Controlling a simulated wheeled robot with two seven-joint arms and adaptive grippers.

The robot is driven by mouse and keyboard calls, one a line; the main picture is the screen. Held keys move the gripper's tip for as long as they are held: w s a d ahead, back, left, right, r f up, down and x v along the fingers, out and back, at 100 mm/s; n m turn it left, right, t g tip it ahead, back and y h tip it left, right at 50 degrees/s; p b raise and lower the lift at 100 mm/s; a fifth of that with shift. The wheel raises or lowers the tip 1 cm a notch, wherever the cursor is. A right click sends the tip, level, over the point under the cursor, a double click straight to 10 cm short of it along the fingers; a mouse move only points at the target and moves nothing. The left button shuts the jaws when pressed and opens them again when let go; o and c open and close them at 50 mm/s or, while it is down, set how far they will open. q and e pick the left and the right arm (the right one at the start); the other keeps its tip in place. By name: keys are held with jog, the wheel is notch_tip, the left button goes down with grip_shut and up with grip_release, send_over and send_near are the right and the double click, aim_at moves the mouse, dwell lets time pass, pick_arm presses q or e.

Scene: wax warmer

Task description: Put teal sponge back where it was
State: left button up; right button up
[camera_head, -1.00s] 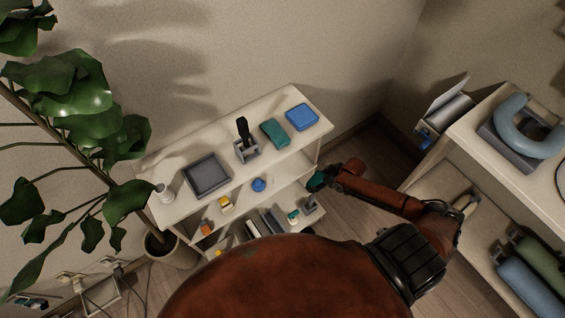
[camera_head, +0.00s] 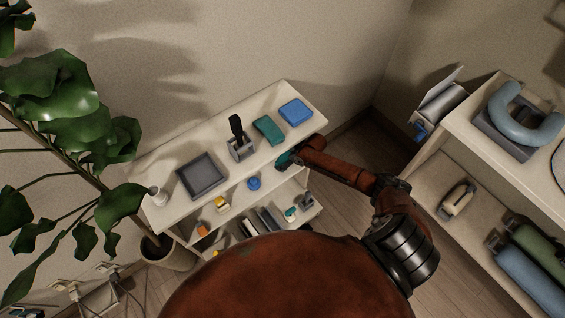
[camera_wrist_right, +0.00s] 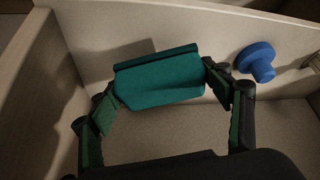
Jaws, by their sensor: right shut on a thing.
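The teal sponge (camera_wrist_right: 160,82) is pinched between the two fingers of my right gripper (camera_wrist_right: 163,86) in the right wrist view. In the head view my right gripper (camera_head: 290,158) is at the front right of the shelf unit (camera_head: 220,145), near its top board, with the sponge (camera_head: 284,161) partly showing at its tip. In the wrist view the sponge appears over a pale shelf surface, with a shadow behind it. I cannot tell whether it touches the board. My left gripper is not in view.
A dark teal block (camera_head: 269,130), a blue block (camera_head: 296,112), a grey holder (camera_head: 240,148) and a grey tray (camera_head: 202,176) stand on the top board. A blue knob-like thing (camera_head: 254,183) sits on the shelf below, right of the sponge in the wrist view (camera_wrist_right: 257,62).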

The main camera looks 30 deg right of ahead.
aim_at(283, 161)
jog(key=shift+w+a, duration=0.15)
jog(key=shift+w, duration=0.1)
jog(key=shift+w+a, duration=0.25)
jog(key=shift+w, duration=0.25)
notch_tip(283, 161, down, 3)
jog(key=shift+s+r+b, duration=0.1)
jog(key=shift+b, duration=0.45)
jog(key=shift+f, duration=0.35)
jog(key=o, duration=1)
jog(key=shift+f, duration=0.1)
